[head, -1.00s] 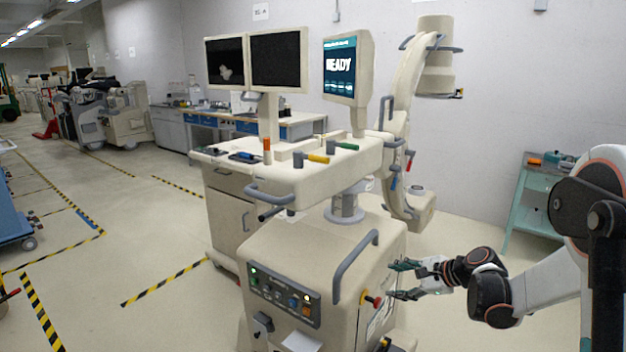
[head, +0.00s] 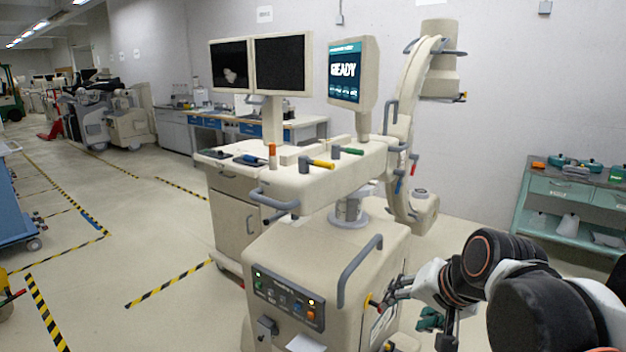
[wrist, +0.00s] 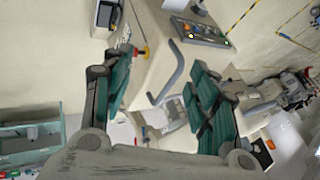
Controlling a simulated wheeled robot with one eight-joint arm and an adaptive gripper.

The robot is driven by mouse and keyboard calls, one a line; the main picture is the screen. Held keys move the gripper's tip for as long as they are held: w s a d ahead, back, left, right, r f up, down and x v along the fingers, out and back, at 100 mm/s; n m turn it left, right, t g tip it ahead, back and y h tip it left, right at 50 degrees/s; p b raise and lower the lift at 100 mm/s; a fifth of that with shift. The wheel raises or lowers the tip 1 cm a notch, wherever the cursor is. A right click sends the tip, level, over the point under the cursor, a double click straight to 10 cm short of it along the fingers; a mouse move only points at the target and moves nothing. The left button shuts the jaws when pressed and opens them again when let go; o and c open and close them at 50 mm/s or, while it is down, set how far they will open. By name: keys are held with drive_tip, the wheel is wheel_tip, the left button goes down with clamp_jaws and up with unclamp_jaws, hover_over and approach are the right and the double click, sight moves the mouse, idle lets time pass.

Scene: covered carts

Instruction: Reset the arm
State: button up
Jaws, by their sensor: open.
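My gripper (head: 412,302) is at the right side of the cream C-arm machine (head: 330,260), beside its side panel. The wrist view shows my gripper (wrist: 160,64) open, its two teal-padded fingers spread wide with nothing held between them. The red knob on a yellow collar (wrist: 141,53) shows beyond the left finger, apart from it as far as I can tell. In the head view the knob (head: 371,301) is partly hidden by my gripper.
A grey handle (head: 352,270) rises from the machine's top, close left of my gripper. A teal shelf cart (head: 525,205) with tools stands at the right wall. A twin-monitor cart (head: 232,205) stands behind the machine. Open floor (head: 120,265) with striped tape lies left.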

drive_tip(key=s+d+f+n+h+b, duration=0.1)
drive_tip(key=s+f+n, duration=0.1)
drive_tip(key=s, duration=0.4)
drive_tip(key=s+d+f+n+h, duration=0.1)
drive_tip(key=s+d+f+n, duration=0.1)
drive_tip(key=s, duration=0.4)
drive_tip(key=shift+d+f+n+b, duration=0.3)
drive_tip(key=shift+f+n+b, duration=0.15)
drive_tip(key=shift+n, duration=0.35)
